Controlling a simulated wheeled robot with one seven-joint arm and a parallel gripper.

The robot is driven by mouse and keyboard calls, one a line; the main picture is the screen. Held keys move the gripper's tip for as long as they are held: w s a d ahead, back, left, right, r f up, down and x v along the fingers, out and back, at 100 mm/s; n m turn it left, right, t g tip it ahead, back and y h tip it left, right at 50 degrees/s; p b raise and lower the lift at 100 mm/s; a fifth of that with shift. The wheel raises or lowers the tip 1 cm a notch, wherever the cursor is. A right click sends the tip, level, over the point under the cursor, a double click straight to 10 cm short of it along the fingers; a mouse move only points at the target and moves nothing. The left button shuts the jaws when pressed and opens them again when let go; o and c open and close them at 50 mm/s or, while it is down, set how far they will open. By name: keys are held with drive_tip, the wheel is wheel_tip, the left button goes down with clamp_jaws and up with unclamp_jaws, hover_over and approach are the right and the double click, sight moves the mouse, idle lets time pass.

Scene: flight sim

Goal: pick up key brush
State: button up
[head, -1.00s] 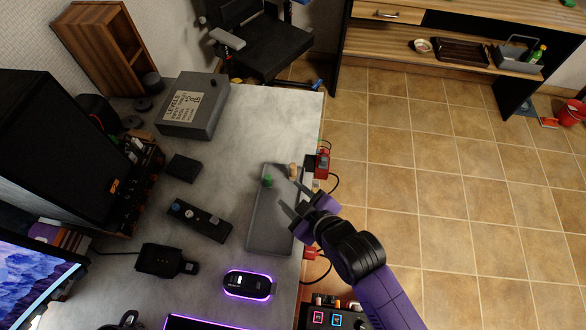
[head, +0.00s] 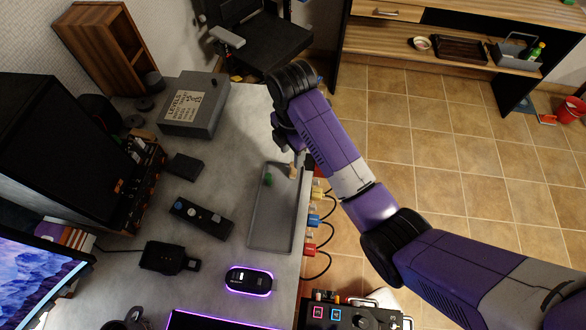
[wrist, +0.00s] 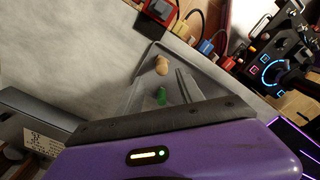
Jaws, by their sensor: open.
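A grey shallow tray (head: 272,222) lies along the desk's right edge. A small tan piece (head: 293,172) and a small green piece (head: 268,179) are at its far end. Both also show in the wrist view, the tan piece (wrist: 161,65) above the green piece (wrist: 161,96). Which of them is the key brush I cannot tell for sure. My gripper (wrist: 158,82) is open and empty, its two thin fingers pointing toward the tray end on either side of these pieces in the picture. In the head view my arm hides most of the gripper. Contact cannot be seen.
A grey box (head: 194,104) stands at the back. A dark small box (head: 185,167), a remote-like device (head: 200,219) and a glowing mouse (head: 249,281) lie left of the tray. Coloured plugs with cables (head: 313,219) line the desk's right edge. Open tiled floor lies beyond.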

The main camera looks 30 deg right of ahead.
sight(293, 170)
drive_tip(key=shift+s+d+f+p, duration=0.1)
drive_tip(key=shift+f+p, duration=0.2)
drive_tip(key=shift+f, duration=1.6)
drive_tip(key=shift+s+d+f+p, duration=0.1)
drive_tip(key=shift+f+p, duration=0.2)
drive_tip(key=shift+f, duration=1.6)
clamp_jaws()
